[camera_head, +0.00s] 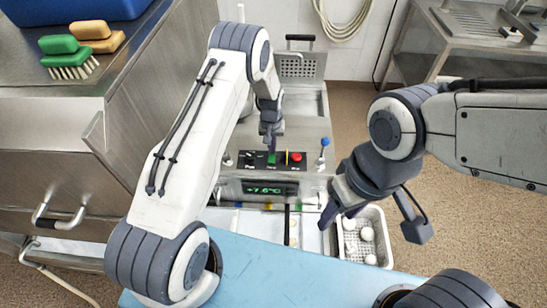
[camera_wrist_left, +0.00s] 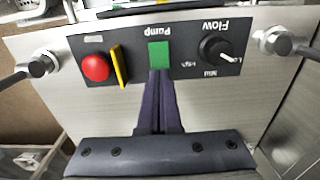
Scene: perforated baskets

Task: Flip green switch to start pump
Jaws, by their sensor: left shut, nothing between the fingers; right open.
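The green switch (camera_wrist_left: 159,54), labelled Pump, sits on a black control panel (camera_wrist_left: 190,27) on a metal machine. It also shows small in the head view (camera_head: 271,159). My left gripper (camera_wrist_left: 160,74) is shut and empty, with its fingertips right at the switch's near edge in the wrist view. I cannot tell whether they touch it. In the head view my left gripper (camera_head: 270,142) is above the panel. My right gripper (camera_head: 374,222) is open and empty, over the area of a white perforated basket (camera_head: 347,253) at the right.
Beside the switch are a red button (camera_wrist_left: 96,67) with a yellow guard (camera_wrist_left: 119,66) and a black Flow knob (camera_wrist_left: 214,48). A blue-knobbed lever (camera_head: 324,143) stands right of the panel. A lit display (camera_head: 268,188) is below. The basket holds several white round objects.

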